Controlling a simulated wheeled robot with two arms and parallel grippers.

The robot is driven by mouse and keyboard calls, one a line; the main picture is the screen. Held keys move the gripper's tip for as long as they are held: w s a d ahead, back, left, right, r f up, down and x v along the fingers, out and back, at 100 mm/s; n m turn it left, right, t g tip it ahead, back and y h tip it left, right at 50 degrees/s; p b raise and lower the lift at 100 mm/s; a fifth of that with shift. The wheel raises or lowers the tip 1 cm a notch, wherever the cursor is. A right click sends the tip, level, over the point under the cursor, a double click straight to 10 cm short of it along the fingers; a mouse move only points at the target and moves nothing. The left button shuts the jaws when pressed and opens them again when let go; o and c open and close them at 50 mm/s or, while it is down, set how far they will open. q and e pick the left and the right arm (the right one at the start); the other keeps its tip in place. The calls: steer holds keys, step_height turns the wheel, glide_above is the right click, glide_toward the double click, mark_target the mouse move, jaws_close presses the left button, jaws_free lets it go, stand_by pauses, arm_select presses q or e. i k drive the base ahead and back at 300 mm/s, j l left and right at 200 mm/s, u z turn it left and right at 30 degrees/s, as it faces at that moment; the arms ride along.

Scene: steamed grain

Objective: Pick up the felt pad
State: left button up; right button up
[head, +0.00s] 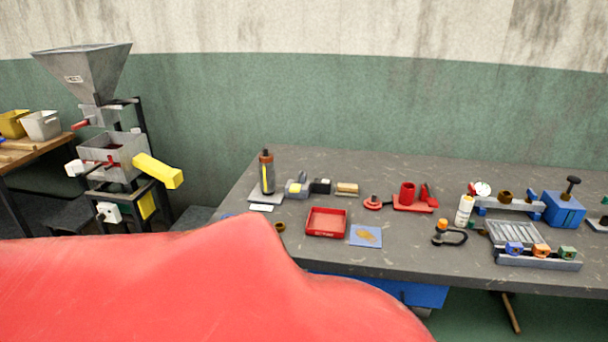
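I cannot tell for sure which thing is the felt pad. A flat blue square (357,242) with a tan patch (367,235) on it lies near the front edge of the table, just right of a red tray. A small tan block (347,188) lies farther back, right of a black and grey device. Both look free, with nothing on top of the tan block. Neither of my grippers shows in the head view.
The red tray (326,236), a dark bottle (267,178) and red fixtures (412,203) stand on the grey table (420,168). A blue vise (563,210) and a rack are at right. A large red shape hides the lower left. A hopper machine (113,151) stands left.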

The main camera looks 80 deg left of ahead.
mark_target(343, 189)
steer(key=u, duration=2.35)
